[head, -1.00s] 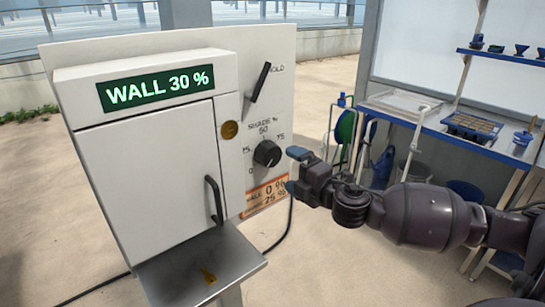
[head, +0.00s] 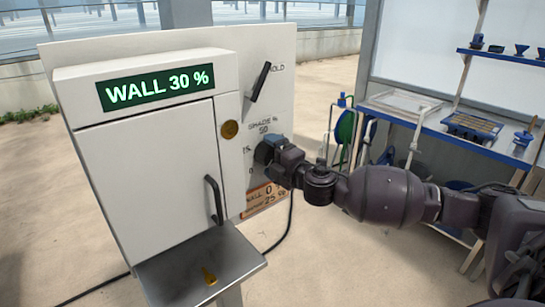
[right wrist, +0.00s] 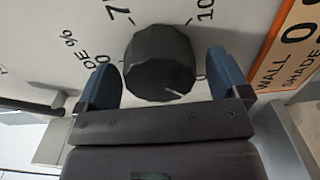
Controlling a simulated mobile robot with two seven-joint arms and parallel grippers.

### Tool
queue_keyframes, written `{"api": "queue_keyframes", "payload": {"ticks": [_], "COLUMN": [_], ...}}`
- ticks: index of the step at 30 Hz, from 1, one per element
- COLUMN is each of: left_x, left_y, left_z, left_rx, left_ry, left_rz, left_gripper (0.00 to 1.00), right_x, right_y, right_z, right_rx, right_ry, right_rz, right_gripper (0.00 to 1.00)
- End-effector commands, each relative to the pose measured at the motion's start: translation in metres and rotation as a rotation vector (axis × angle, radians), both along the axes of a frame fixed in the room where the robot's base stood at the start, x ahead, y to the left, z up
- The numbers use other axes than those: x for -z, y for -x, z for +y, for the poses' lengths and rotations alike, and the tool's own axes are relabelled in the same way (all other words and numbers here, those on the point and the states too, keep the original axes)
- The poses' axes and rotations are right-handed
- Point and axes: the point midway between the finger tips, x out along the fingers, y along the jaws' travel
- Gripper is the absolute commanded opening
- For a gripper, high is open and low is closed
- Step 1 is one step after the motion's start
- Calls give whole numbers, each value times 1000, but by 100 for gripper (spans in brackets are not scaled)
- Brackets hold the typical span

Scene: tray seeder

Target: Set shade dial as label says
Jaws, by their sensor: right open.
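The shade dial (right wrist: 160,55) is a dark faceted knob on the white panel, seen in the right wrist view. A pale pointer line shows on its lower right face. My right gripper (head: 268,153) is open, its blue fingers on either side of the dial; I cannot tell if they touch it. In the head view the gripper hides the dial and part of its scale. My left gripper is not in view.
The green display (head: 159,88) on the cabinet reads WALL 30 %. A black lever (head: 260,82) sits above the dial, and a metal shelf (head: 190,262) juts out below the door. A workbench (head: 460,140) with trays stands at the right.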

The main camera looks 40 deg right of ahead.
Motion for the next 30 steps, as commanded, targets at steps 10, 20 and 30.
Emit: {"api": "queue_keyframes", "payload": {"ticks": [10, 20, 30], "left_x": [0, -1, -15], "left_y": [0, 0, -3], "left_z": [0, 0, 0], "left_rx": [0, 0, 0], "left_ry": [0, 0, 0], "left_rz": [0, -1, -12], "left_gripper": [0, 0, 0], "right_x": [0, 0, -1], "right_y": [0, 1, 1], "right_z": [0, 0, 0], "right_rx": [0, 0, 2], "right_ry": [0, -15, -182], "right_rz": [0, 2, 14], "right_gripper": [63, 45, 45]}}
